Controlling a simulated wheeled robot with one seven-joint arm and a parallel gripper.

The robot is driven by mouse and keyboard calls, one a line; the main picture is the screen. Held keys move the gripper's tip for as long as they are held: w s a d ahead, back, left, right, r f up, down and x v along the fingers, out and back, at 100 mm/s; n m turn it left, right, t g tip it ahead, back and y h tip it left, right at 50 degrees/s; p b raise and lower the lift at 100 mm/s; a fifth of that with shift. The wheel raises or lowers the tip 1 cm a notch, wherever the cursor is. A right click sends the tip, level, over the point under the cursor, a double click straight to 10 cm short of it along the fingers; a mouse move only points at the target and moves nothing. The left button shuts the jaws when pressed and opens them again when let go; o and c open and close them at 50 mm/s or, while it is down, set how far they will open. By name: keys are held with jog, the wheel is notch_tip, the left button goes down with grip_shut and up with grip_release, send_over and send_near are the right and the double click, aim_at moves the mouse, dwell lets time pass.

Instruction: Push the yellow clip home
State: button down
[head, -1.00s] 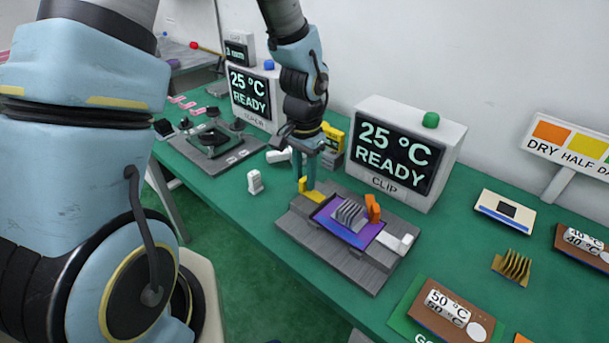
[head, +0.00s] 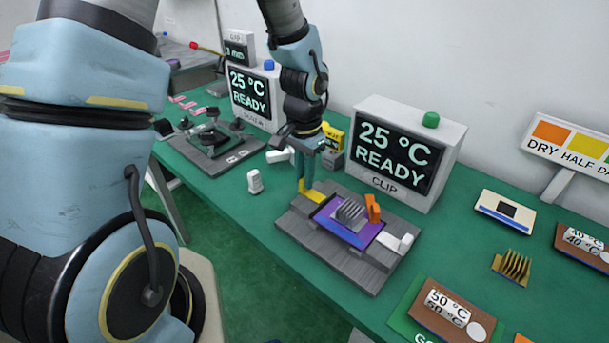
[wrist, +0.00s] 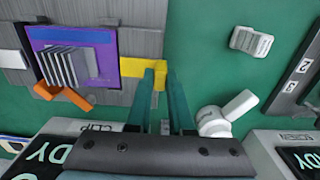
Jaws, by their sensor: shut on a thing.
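The yellow clip (head: 316,194) is at the left end of the grey fixture, beside the purple board (head: 325,212) with its grey finned heat sink (head: 349,213). In the wrist view the yellow clip (wrist: 136,68) reaches the right edge of the purple board (wrist: 110,36); whether it overlaps the board is unclear. My gripper (head: 305,186) points down at the clip's outer end. In the wrist view my gripper (wrist: 161,78) has its teal fingers on either side of that end, shut on it. An orange clip (head: 373,208) stands upright at the board's far side.
A CLIP monitor (head: 402,150) reading 25 °C READY stands behind the fixture (head: 360,270). A white lever (head: 279,156) and a small white block (head: 254,181) lie to the left. A white piece (head: 405,243) sits at the fixture's right end. Green table shows in front.

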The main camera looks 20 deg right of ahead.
aim_at(322, 199)
dwell(0.5)
jog(key=shift+s+d+b, duration=0.2)
jog(key=shift+s+d, duration=0.2)
jog(key=shift+s, duration=0.35)
jog(key=shift+s+d+b, duration=0.25)
jog(key=shift+s+d, duration=0.2)
jog(key=shift+s, duration=0.3)
jog(key=shift+s+d+b, duration=0.2)
jog(key=shift+s+d, duration=0.2)
jog(key=shift+s, duration=0.35)
jog(key=c, duration=0.8)
grip_release()
jog(key=shift+r, duration=0.1)
notch_tip(322, 199, up, 11)
jog(key=b, duration=0.1)
jog(key=shift+f, duration=0.2)
